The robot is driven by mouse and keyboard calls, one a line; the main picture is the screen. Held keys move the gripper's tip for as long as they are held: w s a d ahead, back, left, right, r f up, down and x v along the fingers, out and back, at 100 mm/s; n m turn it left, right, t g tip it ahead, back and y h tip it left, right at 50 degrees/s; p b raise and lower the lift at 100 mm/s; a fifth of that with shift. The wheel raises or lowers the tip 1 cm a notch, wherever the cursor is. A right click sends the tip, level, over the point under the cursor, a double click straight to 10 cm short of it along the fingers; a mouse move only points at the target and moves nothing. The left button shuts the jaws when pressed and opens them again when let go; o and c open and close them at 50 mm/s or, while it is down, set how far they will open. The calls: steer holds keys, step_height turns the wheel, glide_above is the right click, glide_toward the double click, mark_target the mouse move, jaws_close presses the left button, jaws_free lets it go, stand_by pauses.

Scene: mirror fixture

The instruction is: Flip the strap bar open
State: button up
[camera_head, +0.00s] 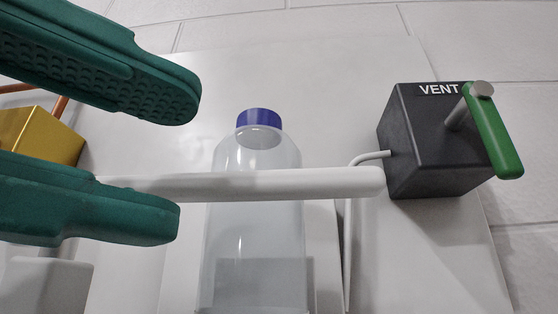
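The strap bar (300,184) is a white rounded bar lying level across the front of a clear bottle (255,245) with a blue cap (259,118). Its right end is free-looking and rounded, near the dark vent box. Its left part runs behind the lower finger of my gripper (184,163), which hides its left end. My gripper has two green fingers, coming in from the left and spread wide apart. The upper finger is above the bar and the lower one overlaps the bar's lower edge in view. I cannot tell whether either finger touches the bar.
A dark box marked VENT (432,145) with a green lever (494,135) stands at the right. A thin white pipe (372,157) leads from it. A yellow block (38,135) is at the left, partly behind my fingers. A pale panel (320,85) is behind.

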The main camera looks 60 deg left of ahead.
mark_target(251, 182)
steer(key=shift+w+a+p, duration=0.15)
steer(key=shift+w+p, duration=0.2)
steer(key=shift+w, duration=1.05)
steer(key=shift+w+a+p, duration=0.1)
steer(key=shift+w+p, duration=0.2)
steer(key=shift+w, duration=1.05)
jaws_close()
